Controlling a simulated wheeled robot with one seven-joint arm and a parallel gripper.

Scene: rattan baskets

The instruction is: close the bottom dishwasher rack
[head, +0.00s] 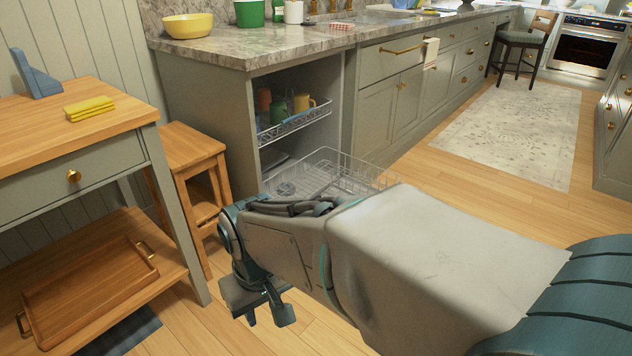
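The bottom dishwasher rack (345,172) is a wire basket pulled out of the dishwasher opening, low above the floor. My arm hides its front and right parts. The top rack (290,128) sits higher inside the dishwasher and holds several cups, among them a yellow mug (304,102). My gripper (262,312) points down at the end of my arm, in front and to the left of the bottom rack. Its two fingers are apart and nothing shows between them. It appears clear of the rack.
A wooden stool (192,150) and a wooden side table (85,125) with a yellow sponge (90,108) stand to the left. A wooden tray (88,292) lies on the table's lower shelf. The marble counter (260,45) overhangs the dishwasher. Open floor extends right towards a rug (520,130).

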